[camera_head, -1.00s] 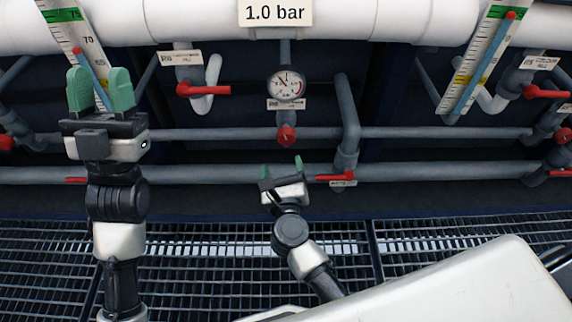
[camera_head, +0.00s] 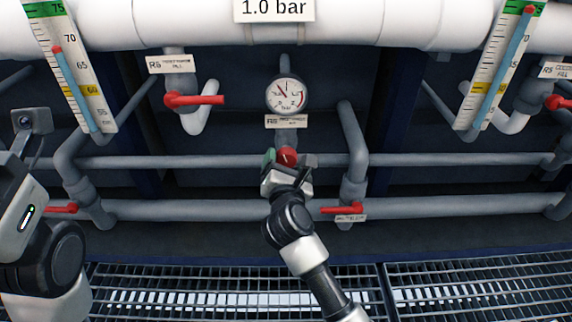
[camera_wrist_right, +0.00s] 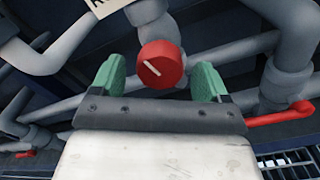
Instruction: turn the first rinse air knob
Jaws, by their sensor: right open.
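The red round knob (camera_head: 288,157) sits on the grey pipe below a round pressure gauge (camera_head: 287,95). In the right wrist view the knob (camera_wrist_right: 161,63) shows a white line slanting from upper left to lower right. My right gripper (camera_head: 285,160) is open, with its green fingers (camera_wrist_right: 161,78) on either side of the knob in the picture. Gaps show on both sides; I cannot tell how deep the fingers reach. My left gripper's body (camera_head: 22,205) is at the left edge; its fingers do not show.
A red lever valve (camera_head: 195,99) is up left of the knob, another (camera_head: 343,209) down right. Grey pipes (camera_head: 220,161) run across behind. A "1.0 bar" sign (camera_head: 273,9) hangs above the gauge. Scales (camera_head: 70,65) stand left and right. Floor grating (camera_head: 180,290) lies below.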

